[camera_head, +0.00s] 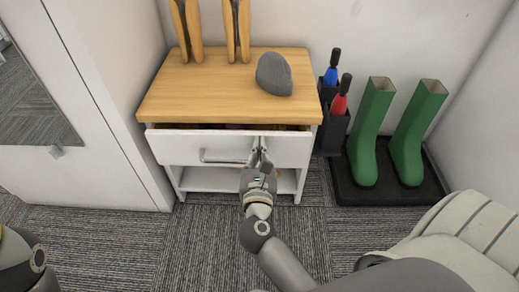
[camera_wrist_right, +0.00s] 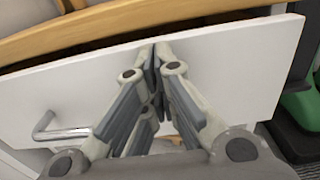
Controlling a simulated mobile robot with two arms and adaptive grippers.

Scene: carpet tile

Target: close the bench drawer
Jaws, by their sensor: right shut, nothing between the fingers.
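The bench (camera_head: 220,97) has a wooden top and a white drawer (camera_head: 180,148) under it. The drawer stands a little open, with a dark gap and some contents showing below the top's front edge. Its metal bar handle (camera_head: 222,160) is left of my right gripper (camera_head: 259,150). The right gripper is shut and empty, its fingertips at the drawer front, right of the handle. In the right wrist view the shut fingertips (camera_wrist_right: 155,48) are at the white front (camera_wrist_right: 230,65), near its upper edge; contact is hard to tell. My left gripper is not in view; only part of that arm shows.
A grey cap (camera_head: 274,75) and wooden shoe trees (camera_head: 238,28) are on the bench top. Right of it stand a black umbrella stand (camera_head: 335,130) and green boots (camera_head: 368,135) on a black tray (camera_head: 395,190). A white cabinet (camera_head: 85,100) is at left. Carpet in front is clear.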

